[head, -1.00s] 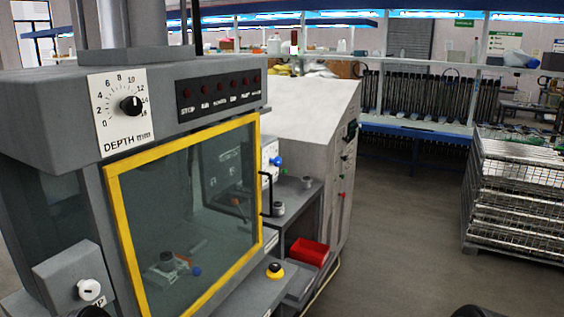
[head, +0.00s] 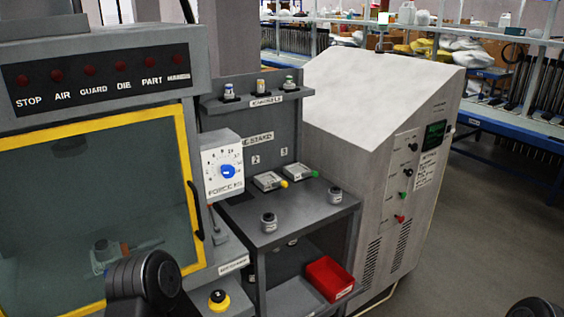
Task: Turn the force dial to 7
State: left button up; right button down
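The force dial (head: 228,171) is a blue round knob on a white scale plate (head: 212,159) marked FORCE kN. The plate is on the front of a small grey box to the right of the yellow-framed guard door. The pointer's exact number is too small to read. A black, rounded part of my arm (head: 145,280) shows at the bottom left, in front of the guard and below the dial, apart from it. A small dark part of mine (head: 535,308) shows at the bottom right corner. No gripper fingers show in the head view.
The yellow-framed guard door (head: 192,170) has a black handle (head: 195,210) close to the dial box. A grey stand (head: 300,222) with small fixtures is to the right. A yellow-ringed black button (head: 219,300), a red bin (head: 329,278) and a grey cabinet (head: 370,95) are nearby.

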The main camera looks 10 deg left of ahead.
aim_at(228, 171)
jog(key=i+l, duration=0.1)
jog(key=l, duration=0.25)
jog(key=i+l+u, duration=0.15)
jog(key=l, duration=0.25)
jog(key=i+l, duration=0.1)
jog(key=l, duration=0.25)
jog(key=i+l+u, duration=0.1)
jog(key=l, duration=0.3)
